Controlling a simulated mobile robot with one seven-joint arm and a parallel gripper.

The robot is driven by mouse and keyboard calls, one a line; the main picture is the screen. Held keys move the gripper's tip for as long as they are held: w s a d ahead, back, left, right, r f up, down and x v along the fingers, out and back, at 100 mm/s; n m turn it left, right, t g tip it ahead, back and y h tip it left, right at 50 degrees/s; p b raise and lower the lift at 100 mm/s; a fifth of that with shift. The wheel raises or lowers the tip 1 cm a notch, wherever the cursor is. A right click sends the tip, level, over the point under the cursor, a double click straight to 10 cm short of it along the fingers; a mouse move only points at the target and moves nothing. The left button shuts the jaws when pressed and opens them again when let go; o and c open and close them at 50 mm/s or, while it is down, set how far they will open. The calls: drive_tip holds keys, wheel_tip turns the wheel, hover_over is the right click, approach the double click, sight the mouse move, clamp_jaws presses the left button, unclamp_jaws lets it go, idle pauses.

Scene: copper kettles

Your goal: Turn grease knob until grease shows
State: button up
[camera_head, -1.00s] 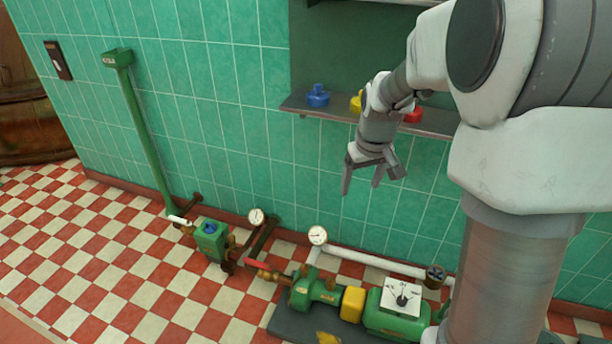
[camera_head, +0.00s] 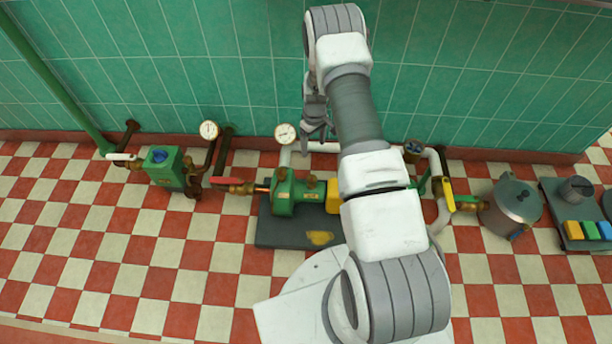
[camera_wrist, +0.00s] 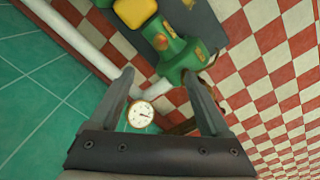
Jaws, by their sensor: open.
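The green pump (camera_head: 290,194) stands on a dark base plate (camera_head: 278,235) on the floor, with small brass-coloured fittings on top. I cannot tell which fitting is the grease knob, and no grease can be made out. My gripper (camera_head: 317,134) is open and empty, above and behind the pump near the wall, partly hidden by my arm. In the wrist view my gripper (camera_wrist: 158,75) has its fingers spread, with the pump (camera_wrist: 182,62) beyond the fingertips and a white dial gauge (camera_wrist: 141,114) between the fingers.
A yellow coupling (camera_head: 333,194) adjoins the pump; my arm covers the parts right of it. A second gauge (camera_head: 209,130), green box with blue knob (camera_head: 163,167), red lever (camera_head: 230,181) and yellow lever (camera_head: 448,195) are on the piping. A metal pot (camera_head: 515,204) stands right.

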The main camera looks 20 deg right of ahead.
sight(312, 179)
wheel_tip(312, 179, down, 19)
drive_tip(key=b, duration=0.6)
drive_tip(key=shift+f, duration=0.2)
clamp_jaws()
